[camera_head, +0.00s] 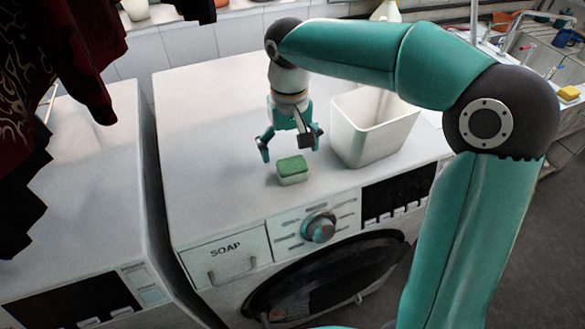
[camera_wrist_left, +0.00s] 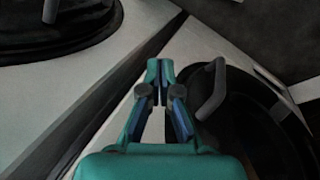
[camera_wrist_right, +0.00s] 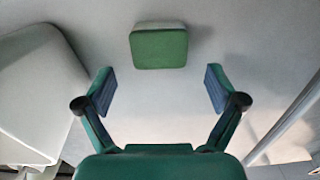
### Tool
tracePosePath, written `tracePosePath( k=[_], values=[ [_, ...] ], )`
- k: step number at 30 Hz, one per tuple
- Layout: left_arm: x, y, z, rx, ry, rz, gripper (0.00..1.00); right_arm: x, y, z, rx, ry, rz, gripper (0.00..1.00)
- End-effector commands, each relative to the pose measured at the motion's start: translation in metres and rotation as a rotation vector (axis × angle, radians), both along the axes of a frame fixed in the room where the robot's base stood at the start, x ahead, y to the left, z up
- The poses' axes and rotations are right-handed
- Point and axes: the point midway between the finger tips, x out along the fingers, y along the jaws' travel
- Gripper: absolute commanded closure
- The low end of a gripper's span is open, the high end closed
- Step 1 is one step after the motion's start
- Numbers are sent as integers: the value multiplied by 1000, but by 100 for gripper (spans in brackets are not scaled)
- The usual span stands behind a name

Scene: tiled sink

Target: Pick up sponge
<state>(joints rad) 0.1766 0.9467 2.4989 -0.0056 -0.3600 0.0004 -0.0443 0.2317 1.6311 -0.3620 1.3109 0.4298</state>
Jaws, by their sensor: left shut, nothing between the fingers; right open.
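A sponge (camera_head: 292,170) with a green top and pale sides lies on the top of the washing machine, near its front edge. In the right wrist view the sponge (camera_wrist_right: 158,47) sits ahead of the fingertips, centred between them. My right gripper (camera_head: 290,150) is open and empty, just behind and above the sponge; its spread fingers also show in the right wrist view (camera_wrist_right: 160,85). My left gripper (camera_wrist_left: 159,75) is shut and empty in the left wrist view, in front of the machine doors. It is not visible in the head view.
A white bin (camera_head: 366,137) stands on the washing machine (camera_head: 205,130) to the right of the sponge. The machine top left of the sponge is clear. Dark clothes (camera_head: 65,60) hang at the left. A sink with a yellow sponge (camera_head: 569,93) is at the far right.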

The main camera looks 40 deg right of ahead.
Motion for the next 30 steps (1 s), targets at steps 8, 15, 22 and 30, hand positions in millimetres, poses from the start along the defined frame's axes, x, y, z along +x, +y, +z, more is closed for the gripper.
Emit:
tracePosePath(
  k=[8,15,22,30],
  values=[
    [0,0,5,0,0,0,100,0,0,-37,-1,3,-1,6],
    [0,0,5,0,0,0,100,0,0,-41,-1,1,-1,6],
    [0,0,5,0,0,0,100,0,0,-41,-1,1,0,36],
    [0,0,5,0,0,0,100,1,0,-41,-1,1,1,55]
  ],
)
